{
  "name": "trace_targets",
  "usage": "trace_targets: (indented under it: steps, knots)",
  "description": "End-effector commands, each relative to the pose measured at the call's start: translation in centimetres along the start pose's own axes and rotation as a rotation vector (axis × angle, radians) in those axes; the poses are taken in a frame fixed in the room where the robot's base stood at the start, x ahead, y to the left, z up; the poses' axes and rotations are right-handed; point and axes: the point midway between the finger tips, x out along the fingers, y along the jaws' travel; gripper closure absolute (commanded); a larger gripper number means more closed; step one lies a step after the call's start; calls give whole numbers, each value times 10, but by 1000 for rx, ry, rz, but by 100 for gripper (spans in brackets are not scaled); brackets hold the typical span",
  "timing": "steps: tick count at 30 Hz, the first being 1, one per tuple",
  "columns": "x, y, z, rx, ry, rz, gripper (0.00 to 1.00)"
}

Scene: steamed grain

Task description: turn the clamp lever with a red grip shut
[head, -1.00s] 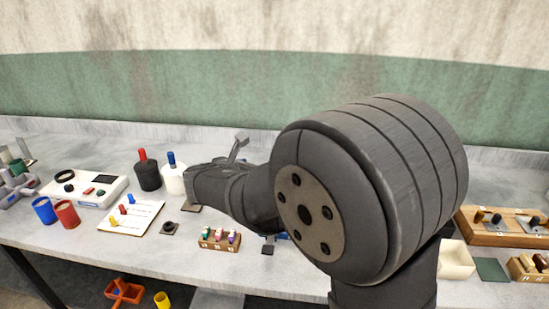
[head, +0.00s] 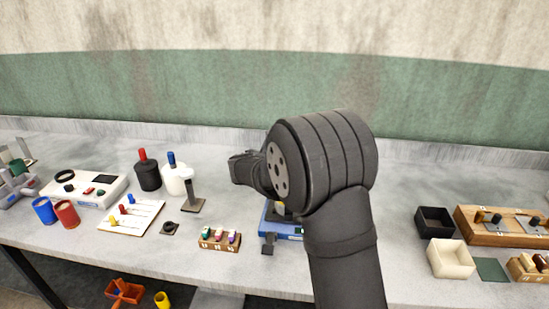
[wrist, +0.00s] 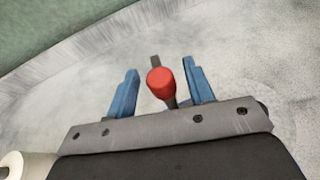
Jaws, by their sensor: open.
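The red grip (wrist: 161,82) of the clamp lever shows in the wrist view on a dark stem, between the two blue fingers of my gripper (wrist: 160,72). The fingers are open, one on each side, with a visible gap to the grip on both sides. A short grey-brown piece stands just behind the grip. In the head view my arm hides the gripper and the red grip. A blue base (head: 267,224) with a dark block in front shows partly beneath my arm; I cannot tell whether it belongs to the clamp.
A grey post (head: 192,190) on a brown base stands left of my arm, near a white bottle (head: 173,181) and a black bottle (head: 148,177). A wooden block (head: 219,244) with coloured pegs lies in front. Black (head: 434,223) and cream (head: 450,259) boxes stand right.

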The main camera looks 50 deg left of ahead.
Motion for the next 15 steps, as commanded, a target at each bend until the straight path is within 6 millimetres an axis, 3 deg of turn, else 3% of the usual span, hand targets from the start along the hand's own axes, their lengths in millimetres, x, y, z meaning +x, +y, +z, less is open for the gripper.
trace_targets:
  steps: [11,15]
  knots:
    - [6,0,0,0,0,0,52]
    - [6,0,0,0,0,0,77]
